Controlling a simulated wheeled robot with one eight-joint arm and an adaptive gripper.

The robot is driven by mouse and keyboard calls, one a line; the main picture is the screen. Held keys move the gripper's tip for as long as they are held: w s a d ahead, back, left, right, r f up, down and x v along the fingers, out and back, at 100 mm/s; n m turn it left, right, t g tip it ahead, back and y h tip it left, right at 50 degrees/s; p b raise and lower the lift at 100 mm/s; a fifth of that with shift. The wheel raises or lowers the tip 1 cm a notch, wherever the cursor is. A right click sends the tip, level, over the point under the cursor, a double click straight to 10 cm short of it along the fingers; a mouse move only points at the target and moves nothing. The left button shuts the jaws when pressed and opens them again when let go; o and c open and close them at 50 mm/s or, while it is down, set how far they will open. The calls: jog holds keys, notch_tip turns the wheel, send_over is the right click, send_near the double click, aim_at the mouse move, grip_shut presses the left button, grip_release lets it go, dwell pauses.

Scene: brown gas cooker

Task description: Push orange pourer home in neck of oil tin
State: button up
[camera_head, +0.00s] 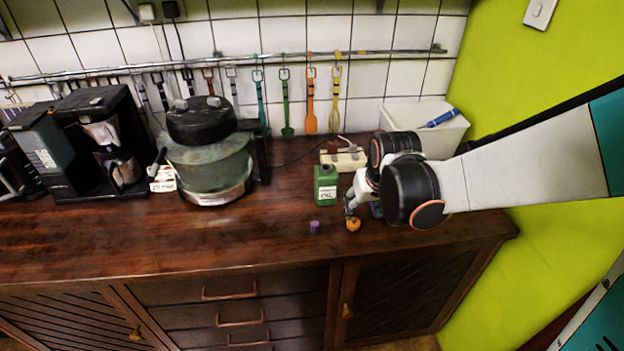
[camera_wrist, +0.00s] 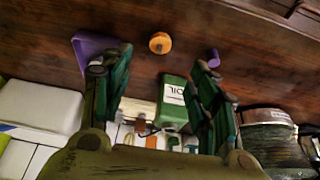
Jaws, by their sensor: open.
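The green oil tin (camera_head: 326,185) stands upright on the counter, and it also shows in the wrist view (camera_wrist: 173,103) with an "OIL" label. The orange pourer (camera_head: 353,224) sits on the counter near the front edge, to the right of the tin and apart from it. It also shows in the wrist view (camera_wrist: 160,43). My gripper (camera_head: 349,210) is just above and behind the pourer in the head view. In the wrist view its green fingers (camera_wrist: 160,68) are spread apart with nothing between them. The tin's neck is too small to make out.
A small purple piece (camera_head: 314,227) stands left of the pourer. A larger purple object (camera_wrist: 95,50) lies partly behind a finger. A cream box (camera_head: 343,158) is behind the tin, a white bin (camera_head: 438,133) at the back right, and a large pot (camera_head: 210,165) to the left.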

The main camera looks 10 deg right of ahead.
aim_at(354, 219)
jog(key=b+x, duration=0.2)
jog(key=x, duration=0.6)
jog(key=shift+w, duration=0.1)
jog(key=shift+w+b+x, duration=0.15)
jog(key=shift+b+x, duration=0.5)
jog(key=shift+x, duration=0.65)
jog(key=shift+w+b+x, duration=0.15)
jog(key=shift+b+x, duration=0.45)
jog(key=shift+x, duration=0.7)
jog(key=shift+a+r, duration=0.1)
jog(key=shift+c, duration=0.6)
jog(key=c, duration=0.8)
